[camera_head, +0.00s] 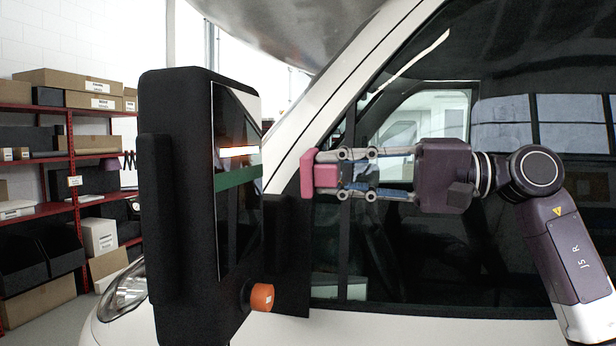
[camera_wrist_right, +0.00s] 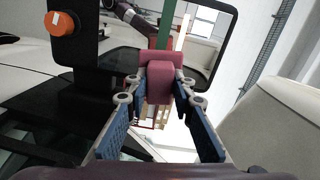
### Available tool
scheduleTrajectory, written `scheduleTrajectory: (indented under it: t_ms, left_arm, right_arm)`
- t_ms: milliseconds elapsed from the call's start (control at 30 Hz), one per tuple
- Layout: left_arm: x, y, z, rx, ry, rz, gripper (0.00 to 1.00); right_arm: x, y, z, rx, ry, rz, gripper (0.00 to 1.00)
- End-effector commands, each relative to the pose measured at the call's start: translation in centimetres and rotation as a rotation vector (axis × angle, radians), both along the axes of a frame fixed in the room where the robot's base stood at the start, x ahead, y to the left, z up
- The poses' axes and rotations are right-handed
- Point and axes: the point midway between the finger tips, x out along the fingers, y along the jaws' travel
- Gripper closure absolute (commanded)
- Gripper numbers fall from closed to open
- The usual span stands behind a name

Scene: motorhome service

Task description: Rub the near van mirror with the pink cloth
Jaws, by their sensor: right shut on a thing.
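The near van mirror (camera_head: 232,190) is a tall black housing with a reflective face, at centre left in the head view. The mirror also shows in the right wrist view (camera_wrist_right: 208,50), behind the cloth. My right gripper (camera_head: 328,175) comes in from the right and is shut on the pink cloth (camera_head: 307,174), a folded block. In the head view the cloth is to the right of the mirror face, with a gap in the picture. The right wrist view shows the cloth (camera_wrist_right: 160,80) between the fingers, overlapping the glass; contact cannot be told. My left gripper is out of view.
An orange knob (camera_head: 262,297) sticks out at the mirror's lower right. The white van's door and side window (camera_head: 400,250) lie behind my right arm. Red shelves (camera_head: 72,165) with boxes and dark bins stand at the far left.

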Motion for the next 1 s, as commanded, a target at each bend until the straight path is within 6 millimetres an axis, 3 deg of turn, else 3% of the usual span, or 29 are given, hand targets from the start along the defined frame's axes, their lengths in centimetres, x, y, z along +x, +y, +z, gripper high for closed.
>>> scheduleTrajectory:
  t_ms: [33, 100, 333, 1000]
  left_arm:
    - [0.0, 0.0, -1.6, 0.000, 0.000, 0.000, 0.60]
    - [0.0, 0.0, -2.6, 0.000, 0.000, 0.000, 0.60]
    - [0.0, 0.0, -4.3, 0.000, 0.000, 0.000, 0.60]
    - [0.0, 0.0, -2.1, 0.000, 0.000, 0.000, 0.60]
  right_arm:
    - [-1.0, 0.5, -1.7, -0.025, -0.090, 0.007, 0.97]
    - [-2.2, 0.9, -2.5, -0.062, -0.226, 0.008, 0.97]
    - [-4.7, 1.5, -4.0, -0.139, -0.530, -0.003, 0.97]
    - [-3.5, 6.8, -3.7, -0.148, -0.564, -0.006, 0.97]
